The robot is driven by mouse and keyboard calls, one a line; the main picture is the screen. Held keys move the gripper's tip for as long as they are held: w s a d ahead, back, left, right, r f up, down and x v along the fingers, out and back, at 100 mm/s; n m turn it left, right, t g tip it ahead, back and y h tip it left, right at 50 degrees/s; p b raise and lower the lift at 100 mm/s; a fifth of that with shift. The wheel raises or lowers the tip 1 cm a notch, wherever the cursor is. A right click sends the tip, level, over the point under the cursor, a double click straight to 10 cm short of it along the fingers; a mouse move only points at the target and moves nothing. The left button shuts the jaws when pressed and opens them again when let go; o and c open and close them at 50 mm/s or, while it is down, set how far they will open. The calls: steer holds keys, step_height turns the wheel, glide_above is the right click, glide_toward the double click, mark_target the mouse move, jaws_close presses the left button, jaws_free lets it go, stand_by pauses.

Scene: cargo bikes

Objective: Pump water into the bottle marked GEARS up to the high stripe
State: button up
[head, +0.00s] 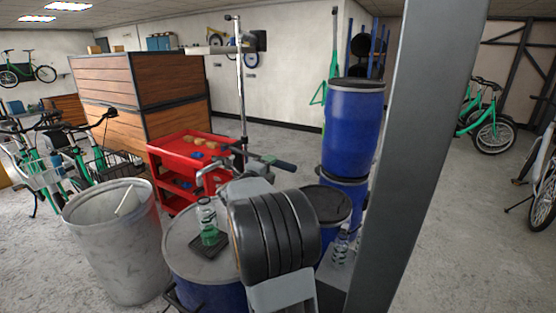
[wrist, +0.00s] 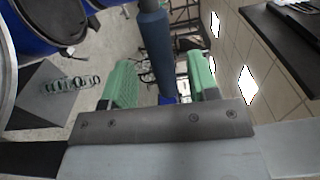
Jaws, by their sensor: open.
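A clear bottle (head: 206,218) with a greenish lower part stands upright on a dark mat (head: 208,246) on the grey drum lid (head: 183,238). I cannot read its marking or make out its stripes and water level. A pump spout (head: 206,174) shows above it, and a bar with a dark grip (head: 284,165) extends to the right. In the wrist view my gripper (wrist: 160,62) has its green fingers apart, with a blue-grey rod-like grip (wrist: 154,40) showing between them; I cannot tell if they touch.
A grey bin (head: 112,240) stands left of the drum. A red cart (head: 172,190) stands behind it. Blue drums (head: 352,130) are stacked at right, beside a grey post (head: 412,150). Bikes stand at both sides.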

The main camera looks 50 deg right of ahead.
mark_target(278, 161)
steer(key=shift+p+x, duration=0.5)
steer(key=shift+x, duration=2.4)
jaws_close()
